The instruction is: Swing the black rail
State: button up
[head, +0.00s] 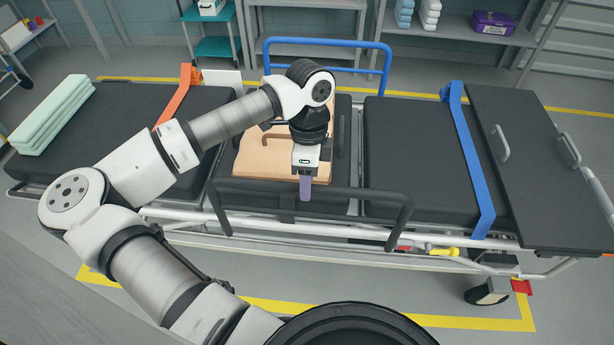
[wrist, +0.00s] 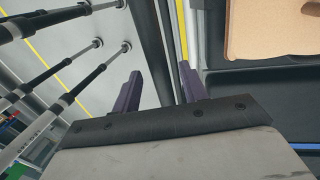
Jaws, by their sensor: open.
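The black rail (head: 360,193) is a long bar with bent ends along the near side of the stretcher. My gripper (head: 305,190) points down at the middle of its top bar, and its purple fingers overlap the bar in the head view. In the wrist view my open gripper (wrist: 160,72) shows two purple fingers with a dark bar (wrist: 153,38), apparently the rail, running between them. The fingers look apart from it, though contact is hard to judge.
The stretcher has black pads (head: 410,150), a beige board (head: 260,165), an orange strap (head: 178,100) and a blue strap (head: 468,150). A blue rail (head: 330,41) stands at the far side. Pale green folded pads (head: 52,115) lie at left. Near floor is largely clear.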

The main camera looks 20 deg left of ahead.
jog(key=shift+f, duration=0.3)
grip_shut()
jog(key=shift+s+f+b, duration=0.1)
jog(key=shift+s+b, duration=0.1)
jog(key=shift+b, duration=0.15)
